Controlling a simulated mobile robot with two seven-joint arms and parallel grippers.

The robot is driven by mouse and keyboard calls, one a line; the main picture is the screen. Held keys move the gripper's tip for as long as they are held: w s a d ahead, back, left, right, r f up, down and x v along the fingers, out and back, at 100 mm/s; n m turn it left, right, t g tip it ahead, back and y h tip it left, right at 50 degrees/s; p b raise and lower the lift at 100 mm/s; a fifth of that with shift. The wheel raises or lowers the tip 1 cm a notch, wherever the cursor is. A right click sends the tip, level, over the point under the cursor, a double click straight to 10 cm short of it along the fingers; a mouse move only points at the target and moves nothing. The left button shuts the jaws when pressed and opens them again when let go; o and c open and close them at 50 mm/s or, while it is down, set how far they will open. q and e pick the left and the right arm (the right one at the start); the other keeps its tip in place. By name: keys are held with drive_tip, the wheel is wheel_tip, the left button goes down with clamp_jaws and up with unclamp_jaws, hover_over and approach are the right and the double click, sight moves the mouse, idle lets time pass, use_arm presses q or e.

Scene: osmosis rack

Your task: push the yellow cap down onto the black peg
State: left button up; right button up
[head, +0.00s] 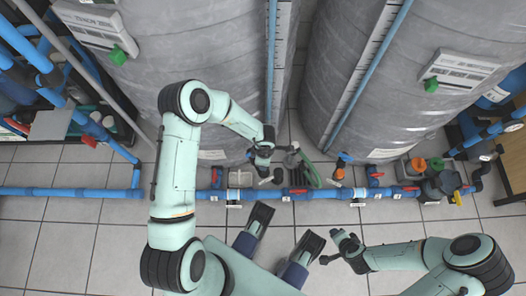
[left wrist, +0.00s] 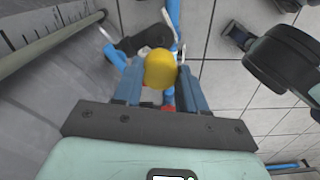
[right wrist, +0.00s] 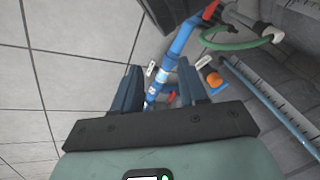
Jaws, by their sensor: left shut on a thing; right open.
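The yellow cap (left wrist: 160,68) is between the fingers of my left gripper (left wrist: 160,85) in the left wrist view; the gripper is shut on it. A dark part (left wrist: 146,38) lies just beyond the cap; I cannot tell whether it is the black peg or whether the cap touches it. In the head view my left gripper (head: 263,163) is at the foot of the left grey tank, above the pipe fittings, and the cap cannot be made out. My right gripper (head: 338,243) is open and empty, held low over the tiled floor; its spread fingers show in the right wrist view (right wrist: 160,85).
A blue pipe (head: 270,193) with valves runs across behind the floor space. Two grey tanks (head: 400,80) stand behind it. A green hose (head: 310,172) curls near my left gripper. Tiled floor (head: 80,230) at the left is clear.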

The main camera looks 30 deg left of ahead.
use_arm(q)
wheel_tip(320, 180, up, 11)
drive_tip(key=p, duration=0.3)
drive_tip(key=shift+p, duration=0.4)
use_arm(e)
drive_tip(key=s+a+r+g, duration=0.1)
drive_tip(key=s+a+r, duration=0.1)
drive_tip(key=s, duration=0.1)
drive_tip(key=s+a+r+g+y, duration=0.1)
drive_tip(key=s+r, duration=0.2)
drive_tip(key=s, duration=0.1)
drive_tip(key=shift+s+a+n, duration=0.3)
drive_tip(key=shift+a, duration=0.05)
use_arm(q)
drive_tip(key=shift+f, duration=0.1)
